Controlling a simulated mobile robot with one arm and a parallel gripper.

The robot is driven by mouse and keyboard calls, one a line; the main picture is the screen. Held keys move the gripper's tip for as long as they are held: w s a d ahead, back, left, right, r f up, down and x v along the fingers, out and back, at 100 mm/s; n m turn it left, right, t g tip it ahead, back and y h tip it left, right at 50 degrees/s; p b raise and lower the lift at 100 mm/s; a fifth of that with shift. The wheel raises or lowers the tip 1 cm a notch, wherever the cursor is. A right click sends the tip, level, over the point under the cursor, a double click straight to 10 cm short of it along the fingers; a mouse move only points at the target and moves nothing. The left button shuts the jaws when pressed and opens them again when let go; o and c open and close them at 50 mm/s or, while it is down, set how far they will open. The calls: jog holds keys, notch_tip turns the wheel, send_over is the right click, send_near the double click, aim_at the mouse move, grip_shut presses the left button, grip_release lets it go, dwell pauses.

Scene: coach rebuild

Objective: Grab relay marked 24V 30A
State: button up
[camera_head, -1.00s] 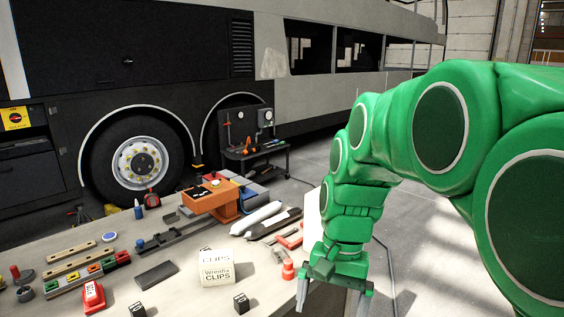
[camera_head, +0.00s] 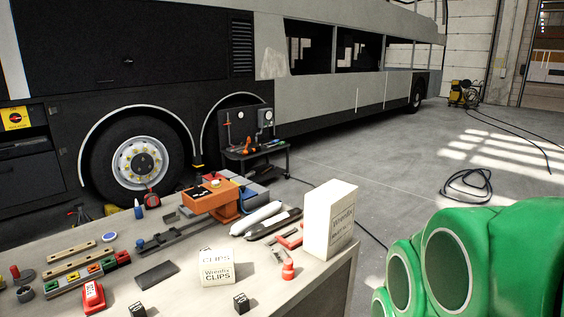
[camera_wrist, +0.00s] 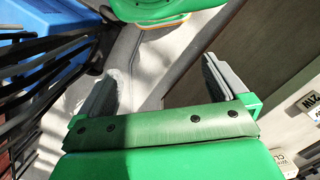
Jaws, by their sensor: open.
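Two small dark cubes with pale markings stand at the table's front edge. One cube (camera_head: 241,303) is right of the other (camera_head: 138,310), which is cut by the frame bottom. They look like relays, but their markings are too small to read, so I cannot tell which is 24V 30A. My gripper (camera_wrist: 159,66) is open and empty in the wrist view, its fingers wide apart over the floor beside a table side. Neither cube can be made out there. In the head view only my green arm shows at lower right; the gripper is out of frame.
The workbench (camera_head: 260,275) carries a white clips box (camera_head: 217,267), a tall white box (camera_head: 328,220), a red item (camera_head: 93,297), a dark flat block (camera_head: 157,274) and an orange fixture (camera_head: 212,197). A blue object (camera_wrist: 45,60) is left in the wrist view.

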jog(key=c, duration=0.7)
jog(key=shift+w, duration=0.1)
jog(key=w+d+r+n+t+h, duration=0.1)
jog(key=w+d+n+h, duration=0.15)
jog(key=w, duration=0.45)
jog(key=w+d+r+n+t+h, duration=0.1)
jog(key=w+d+r, duration=0.1)
jog(key=w+d, duration=0.3)
jog(key=w+a+f+n+h, duration=0.1)
jog(key=w+a+n+h, duration=0.15)
jog(key=w, duration=0.45)
jog(key=w+a+f+n+h, duration=0.1)
jog(key=w+a+n+h, duration=0.1)
jog(key=w+a+n, duration=0.3)
jog(key=n+t+h, duration=0.3)
jog(key=n+t, duration=0.5)
jog(key=n, duration=0.7)
send_near(240, 300)
jog(key=x, duration=0.5)
jog(key=shift+x, duration=3.85)
